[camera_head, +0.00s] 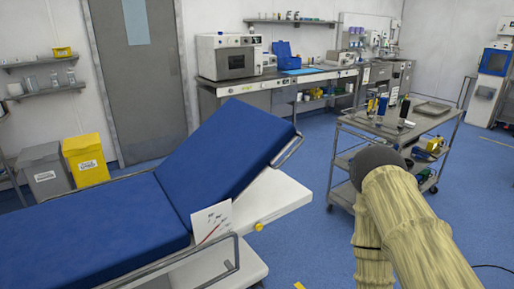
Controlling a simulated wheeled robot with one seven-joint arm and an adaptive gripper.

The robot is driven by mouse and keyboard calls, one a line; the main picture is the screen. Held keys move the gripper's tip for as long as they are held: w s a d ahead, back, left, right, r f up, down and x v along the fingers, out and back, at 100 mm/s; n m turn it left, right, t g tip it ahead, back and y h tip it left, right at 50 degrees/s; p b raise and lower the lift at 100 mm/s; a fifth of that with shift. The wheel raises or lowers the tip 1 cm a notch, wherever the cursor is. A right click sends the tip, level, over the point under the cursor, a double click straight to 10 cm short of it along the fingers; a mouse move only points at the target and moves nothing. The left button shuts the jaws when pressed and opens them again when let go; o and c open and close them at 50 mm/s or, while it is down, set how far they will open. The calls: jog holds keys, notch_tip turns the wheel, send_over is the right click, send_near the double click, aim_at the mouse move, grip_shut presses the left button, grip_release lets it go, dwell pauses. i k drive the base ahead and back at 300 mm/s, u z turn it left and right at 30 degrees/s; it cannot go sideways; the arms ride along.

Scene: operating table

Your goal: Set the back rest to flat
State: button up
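The operating table has a blue padded bed section (90,231) at the lower left. Its blue back rest (225,155) is tilted up, rising toward the upper right, with its far end well above the white frame (277,197). A white card (212,221) with a dial-like scale and a red pointer stands at the hinge side. A yellow knob (259,227) sits on the white frame's near side. My arm reaches in at the lower right, apart from the table. My gripper cannot be made out in this view.
A metal cart (434,122) with bottles and tools stands to the right, behind my arm. Grey side rails (237,251) edge the bed. Yellow (87,160) and grey (45,171) bins stand at the left. Blue floor is open between the bed and the cart.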

aim_at(229, 152)
jog(key=u, duration=0.25)
jog(key=k, duration=0.45)
jog(key=u, duration=1.15)
jog(key=i, duration=0.65)
jog(key=z, duration=0.8)
jog(key=i, duration=0.55)
jog(key=z, duration=0.65)
